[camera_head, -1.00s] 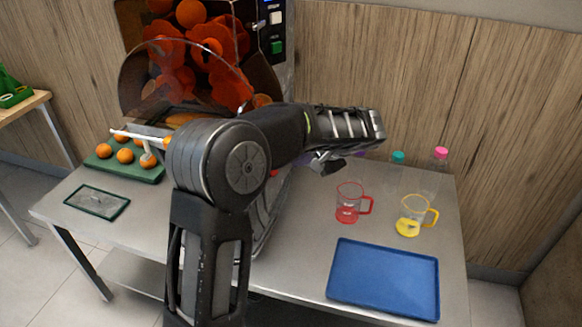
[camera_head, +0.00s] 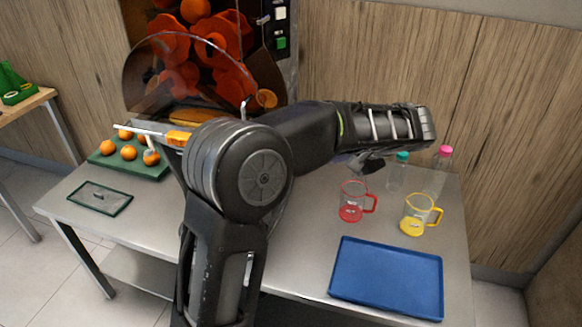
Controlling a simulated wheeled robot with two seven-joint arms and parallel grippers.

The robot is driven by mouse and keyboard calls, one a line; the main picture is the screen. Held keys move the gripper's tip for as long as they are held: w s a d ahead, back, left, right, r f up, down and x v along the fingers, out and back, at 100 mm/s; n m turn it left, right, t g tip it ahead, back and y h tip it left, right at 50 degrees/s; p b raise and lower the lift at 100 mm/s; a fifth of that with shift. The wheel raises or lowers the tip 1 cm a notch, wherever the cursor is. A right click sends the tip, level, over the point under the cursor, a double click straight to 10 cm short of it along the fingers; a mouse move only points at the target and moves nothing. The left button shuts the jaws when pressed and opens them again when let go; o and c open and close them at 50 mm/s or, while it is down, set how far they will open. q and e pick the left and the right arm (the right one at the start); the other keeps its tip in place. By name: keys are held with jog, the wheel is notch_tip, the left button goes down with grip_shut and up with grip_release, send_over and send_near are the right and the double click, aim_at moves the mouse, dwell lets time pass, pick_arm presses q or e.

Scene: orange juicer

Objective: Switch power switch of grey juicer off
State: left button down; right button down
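The grey juicer (camera_head: 205,70) stands at the back left of the metal table, with orange parts and oranges behind a clear curved cover. Its dark side panel carries a white switch (camera_head: 280,13) and a green switch (camera_head: 281,43) at the top of the view. I cannot tell which is the power switch or its position. One arm of mine, seemingly the left, rises from the bottom and bends right across the juicer's lower front. Only a dark piece of its gripper (camera_head: 369,164) shows under the wrist, well right of and below the switches. My other gripper is not in view.
A red mug (camera_head: 352,212), a yellow mug (camera_head: 412,228), bottles with teal (camera_head: 402,157) and pink caps (camera_head: 445,150), and a blue tray (camera_head: 385,305) are on the right. A green tray (camera_head: 145,171) with oranges and a dark-rimmed tray (camera_head: 118,211) are on the left.

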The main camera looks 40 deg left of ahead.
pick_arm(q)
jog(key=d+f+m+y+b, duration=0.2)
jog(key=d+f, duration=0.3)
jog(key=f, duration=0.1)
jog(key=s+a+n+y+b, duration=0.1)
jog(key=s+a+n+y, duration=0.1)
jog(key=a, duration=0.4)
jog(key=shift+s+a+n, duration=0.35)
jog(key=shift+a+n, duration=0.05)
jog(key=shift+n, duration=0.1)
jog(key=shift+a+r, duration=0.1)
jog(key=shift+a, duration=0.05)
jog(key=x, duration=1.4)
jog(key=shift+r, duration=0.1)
